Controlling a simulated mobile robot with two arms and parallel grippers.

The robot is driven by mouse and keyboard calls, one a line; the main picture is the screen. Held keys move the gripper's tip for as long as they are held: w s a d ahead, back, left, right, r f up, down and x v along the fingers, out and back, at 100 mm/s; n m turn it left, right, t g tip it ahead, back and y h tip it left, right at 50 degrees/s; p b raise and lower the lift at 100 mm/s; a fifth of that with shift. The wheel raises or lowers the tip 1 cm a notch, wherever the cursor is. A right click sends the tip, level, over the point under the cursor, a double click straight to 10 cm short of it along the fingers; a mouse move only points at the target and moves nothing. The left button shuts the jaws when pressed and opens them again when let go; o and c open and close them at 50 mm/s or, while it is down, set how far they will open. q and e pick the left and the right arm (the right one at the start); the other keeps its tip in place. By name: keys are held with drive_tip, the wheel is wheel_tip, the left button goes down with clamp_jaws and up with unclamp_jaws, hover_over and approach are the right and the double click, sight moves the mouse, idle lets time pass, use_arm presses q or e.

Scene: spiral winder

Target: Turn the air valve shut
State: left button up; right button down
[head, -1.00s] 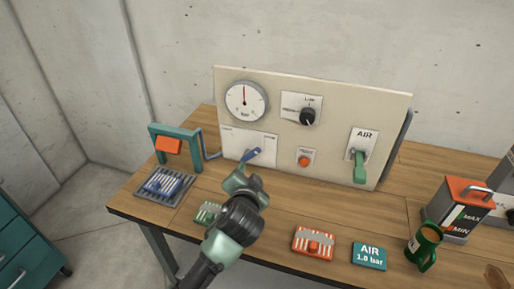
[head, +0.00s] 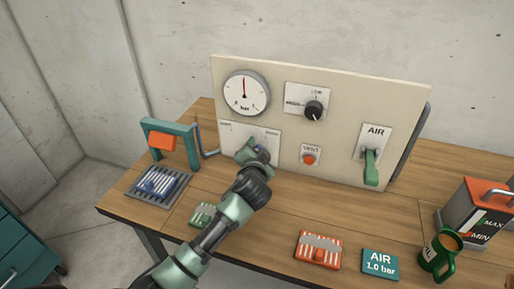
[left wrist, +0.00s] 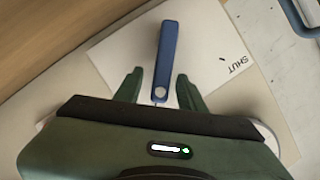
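The blue lever (left wrist: 167,52) sits on a white plate (left wrist: 215,50) printed SHUT; in the head view this plate (head: 232,130) is low on the left of the panel. My left gripper (left wrist: 160,88) is open, its fingers one on each side of the lever's pivot end, with a gap visible. In the head view my left gripper (head: 252,150) is at the plate and hides most of the lever. A green handle (head: 371,167) hangs down below the AIR label (head: 376,132) on the panel's right. My right gripper is not in view.
The panel (head: 335,95) also bears a gauge (head: 246,92), a black knob (head: 313,110) and a red button (head: 309,158). On the bench are a teal frame (head: 190,142), a grate (head: 160,185), a red striped block (head: 318,250), an AIR 1.0 bar sign (head: 380,263) and a green mug (head: 440,252).

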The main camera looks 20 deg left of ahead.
use_arm(q)
clamp_jaws()
idle(1.5)
